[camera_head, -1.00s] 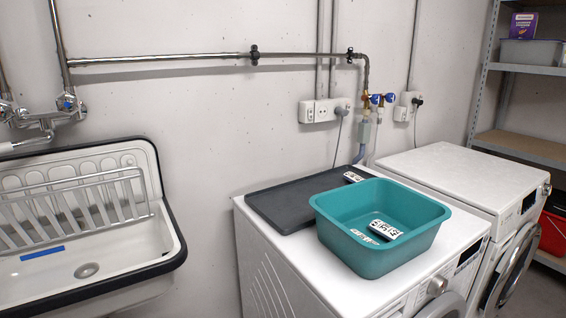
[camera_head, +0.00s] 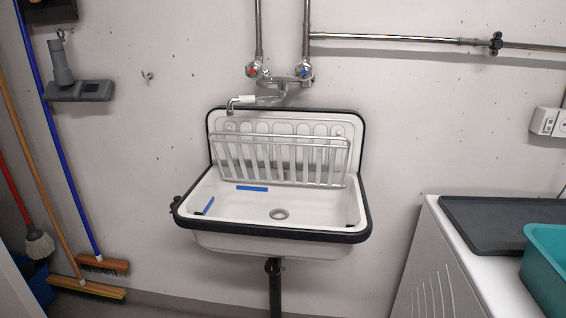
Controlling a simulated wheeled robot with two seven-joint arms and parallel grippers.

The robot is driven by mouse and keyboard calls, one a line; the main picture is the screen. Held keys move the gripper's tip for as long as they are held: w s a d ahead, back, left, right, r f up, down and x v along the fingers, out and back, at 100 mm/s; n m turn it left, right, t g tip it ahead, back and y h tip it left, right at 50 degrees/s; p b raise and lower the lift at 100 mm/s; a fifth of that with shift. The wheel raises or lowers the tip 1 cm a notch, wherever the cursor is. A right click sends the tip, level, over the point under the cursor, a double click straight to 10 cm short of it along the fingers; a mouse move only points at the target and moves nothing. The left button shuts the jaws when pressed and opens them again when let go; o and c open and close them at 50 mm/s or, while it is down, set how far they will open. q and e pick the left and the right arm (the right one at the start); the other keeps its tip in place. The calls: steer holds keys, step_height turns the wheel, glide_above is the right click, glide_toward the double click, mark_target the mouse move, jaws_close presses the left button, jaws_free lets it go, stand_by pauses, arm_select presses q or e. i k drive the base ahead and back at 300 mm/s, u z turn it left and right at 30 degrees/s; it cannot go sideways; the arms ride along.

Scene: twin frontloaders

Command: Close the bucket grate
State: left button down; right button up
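A white sink (camera_head: 225,205) with a black rim hangs on the wall in the middle of the head view. Its metal bucket grate (camera_head: 280,160) stands raised, leaning near the sink's back panel, with its lower edge along the back of the basin. The basin below it is uncovered, and a drain and two blue strips, one at the back and one at the left, show in it. Neither of my grippers is in view.
A tap (camera_head: 245,100) sticks out above the sink's back. Brooms (camera_head: 88,290) lean at the left wall. A washing machine (camera_head: 440,270) with a dark mat (camera_head: 490,220) and a teal basin (camera_head: 548,265) stands at the right. The wall between sink and machine is bare.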

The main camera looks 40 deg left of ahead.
mark_target(224, 143)
steer(key=z, duration=2.15)
steer(key=k, duration=1.55)
steer(key=u, duration=2.05)
